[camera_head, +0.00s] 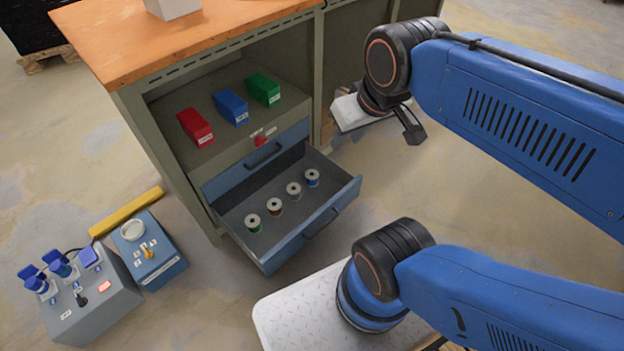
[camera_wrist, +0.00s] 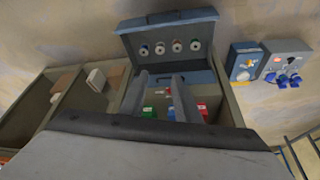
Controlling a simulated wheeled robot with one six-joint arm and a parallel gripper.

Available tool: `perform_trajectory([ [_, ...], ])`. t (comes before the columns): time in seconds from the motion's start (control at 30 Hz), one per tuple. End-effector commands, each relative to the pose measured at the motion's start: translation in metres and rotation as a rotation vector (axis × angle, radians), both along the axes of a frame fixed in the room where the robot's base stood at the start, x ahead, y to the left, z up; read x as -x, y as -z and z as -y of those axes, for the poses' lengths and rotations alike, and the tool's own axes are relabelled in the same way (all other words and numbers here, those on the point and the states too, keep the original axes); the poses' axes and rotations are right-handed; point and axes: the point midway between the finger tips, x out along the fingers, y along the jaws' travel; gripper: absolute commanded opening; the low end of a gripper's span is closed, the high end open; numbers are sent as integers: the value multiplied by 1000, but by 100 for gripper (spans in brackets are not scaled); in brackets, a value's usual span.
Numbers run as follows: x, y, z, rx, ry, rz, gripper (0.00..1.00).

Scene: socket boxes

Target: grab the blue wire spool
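The blue wire spool (camera_head: 312,177) stands at the right end of a row of spools in the open drawer (camera_head: 288,243). In the wrist view the blue spool (camera_wrist: 143,50) seems to be the leftmost one, small there. My gripper (camera_wrist: 160,78) shows as two grey fingers held apart with nothing between them. In the head view its pale body is right of the drawer, above it and away from the spools; its fingertips are not clear there.
Green (camera_head: 253,222), brown (camera_head: 274,206) and grey (camera_head: 293,190) spools share the drawer. Red (camera_head: 195,127), blue (camera_head: 231,107) and green (camera_head: 263,89) boxes lie on the shelf above. An orange worktop (camera_head: 130,45) overhangs them. Control boxes (camera_head: 90,303) stand on the floor at left.

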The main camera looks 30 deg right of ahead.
Motion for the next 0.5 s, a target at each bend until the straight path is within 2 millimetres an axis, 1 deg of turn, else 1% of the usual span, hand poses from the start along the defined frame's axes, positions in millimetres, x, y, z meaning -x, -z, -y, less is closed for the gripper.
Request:
perform_trajectory([
  [0.23, 0, 0, 0, 0, 0, 0, 29],
  [0.27, 0, 0, 0, 0, 0, 0, 37],
  [0.3, 0, 0, 0, 0, 1, -1, 46],
  [0.4, -6, 1, 0, -3, 10, -7, 67],
  [0.47, -13, 2, 1, -8, 23, -15, 67],
  [0.5, -19, 2, 2, -12, 35, -20, 67],
])
